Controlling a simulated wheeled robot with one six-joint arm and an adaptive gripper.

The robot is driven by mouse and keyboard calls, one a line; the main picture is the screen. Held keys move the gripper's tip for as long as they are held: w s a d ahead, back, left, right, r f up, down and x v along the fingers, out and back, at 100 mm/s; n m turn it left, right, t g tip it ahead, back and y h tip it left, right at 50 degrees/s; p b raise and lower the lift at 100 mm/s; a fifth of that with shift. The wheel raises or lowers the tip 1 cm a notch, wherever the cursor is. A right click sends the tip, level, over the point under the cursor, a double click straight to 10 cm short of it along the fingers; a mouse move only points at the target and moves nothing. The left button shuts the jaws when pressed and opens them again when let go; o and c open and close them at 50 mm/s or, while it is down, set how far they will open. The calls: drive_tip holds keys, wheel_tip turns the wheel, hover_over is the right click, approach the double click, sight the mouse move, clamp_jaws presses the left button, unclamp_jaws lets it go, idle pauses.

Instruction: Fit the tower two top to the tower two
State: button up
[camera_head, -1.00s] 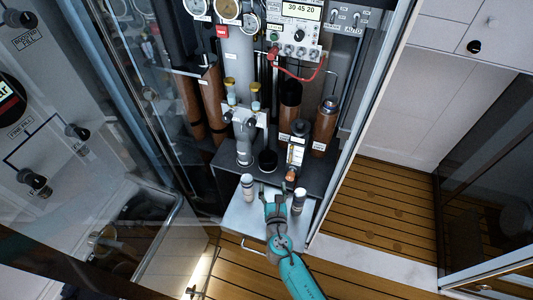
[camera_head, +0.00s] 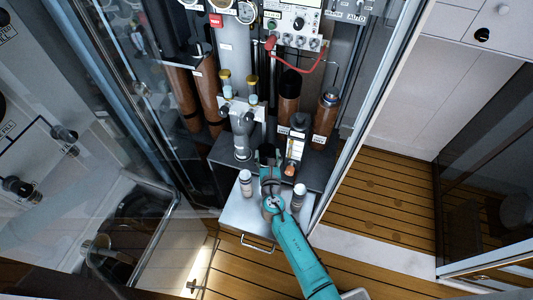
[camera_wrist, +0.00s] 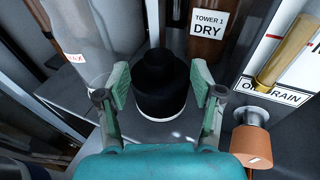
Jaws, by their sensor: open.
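The tower two top looks to be the black stepped cap (camera_wrist: 162,75) with a pale lower rim. It stands upright on the grey shelf, and in the head view (camera_head: 267,152) it is partly hidden by my gripper. My gripper (camera_wrist: 161,88) is open, with one green-padded finger on each side of the cap. I cannot tell whether the pads touch it. The tower two appears to be the brown cylinder (camera_head: 325,122) at the right, with a bare metallic neck. The brown tower one (camera_wrist: 208,45) stands behind the cap and has a black top in the head view.
Two small bottles, left (camera_head: 246,183) and right (camera_head: 299,194), stand on the pale drawer top (camera_head: 235,216) beside my arm. A labelled valve block with an orange-brown knob (camera_wrist: 252,145) is close to the right finger. A grey pipe (camera_wrist: 75,35) is at left.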

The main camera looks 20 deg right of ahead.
sight(267, 150)
drive_tip(key=shift+x, duration=2.1)
drive_tip(key=shift+r, duration=0.15)
clamp_jaws()
